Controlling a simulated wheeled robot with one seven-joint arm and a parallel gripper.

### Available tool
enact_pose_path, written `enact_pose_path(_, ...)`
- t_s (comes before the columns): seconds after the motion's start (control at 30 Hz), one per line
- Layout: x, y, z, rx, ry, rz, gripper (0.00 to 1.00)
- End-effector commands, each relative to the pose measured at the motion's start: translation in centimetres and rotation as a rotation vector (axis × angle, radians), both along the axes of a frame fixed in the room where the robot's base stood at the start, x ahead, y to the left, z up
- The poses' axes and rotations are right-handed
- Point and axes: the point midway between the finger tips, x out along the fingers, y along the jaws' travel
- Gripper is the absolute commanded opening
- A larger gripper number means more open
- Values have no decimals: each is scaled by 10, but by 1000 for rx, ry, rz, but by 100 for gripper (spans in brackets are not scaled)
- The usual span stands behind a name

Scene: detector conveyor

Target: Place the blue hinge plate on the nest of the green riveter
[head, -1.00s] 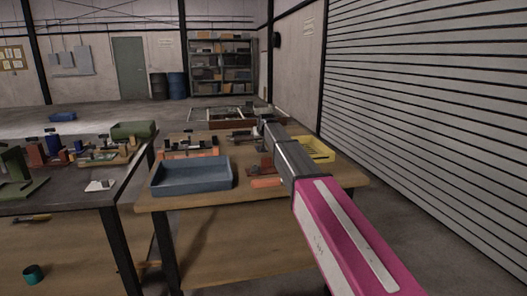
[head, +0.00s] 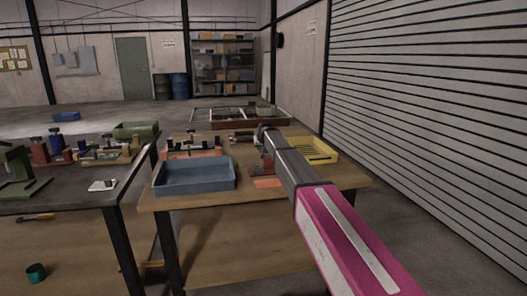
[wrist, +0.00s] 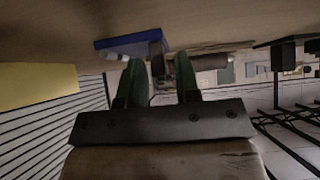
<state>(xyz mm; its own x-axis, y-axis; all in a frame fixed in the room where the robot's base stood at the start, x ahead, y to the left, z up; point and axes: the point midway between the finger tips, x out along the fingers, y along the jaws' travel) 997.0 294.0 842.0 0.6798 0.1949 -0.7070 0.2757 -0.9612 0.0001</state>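A green press-like machine (head: 18,173), likely the green riveter, stands on the dark left table, partly cut off by the left edge of the head view. I cannot make out its nest. I cannot surely identify the blue hinge plate. A flat blue piece (wrist: 128,42) shows on the table beyond my fingers in the wrist view, beside a dark post and a grey cylinder. My gripper (wrist: 160,58) has two green fingers apart, with no held part visible between them. In the head view my arm reaches over the wooden table and hides the gripper's surroundings.
The wooden table bears a blue tray (head: 194,187), a yellow tray (head: 331,154) and an orange fixture (head: 191,154). A red-brown piece (head: 266,170) lies beside my arm. The left table holds several fixtures and a green bin (head: 136,130). A shutter (head: 430,100) walls the right side.

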Motion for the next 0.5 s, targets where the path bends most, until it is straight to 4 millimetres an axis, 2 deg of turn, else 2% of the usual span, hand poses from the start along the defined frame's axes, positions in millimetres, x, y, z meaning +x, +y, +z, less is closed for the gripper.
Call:
enact_pose_path(0.03, 0, 0, 0, 0, 0, 0, 13)
enact_pose_path(0.07, 0, 0, 0, 0, 0, 0, 4)
enact_pose_path(0.1, 0, 0, 0, 0, 0, 0, 0)
enact_pose_path(0.5, 0, 0, 4, 0, -1, 0, 0)
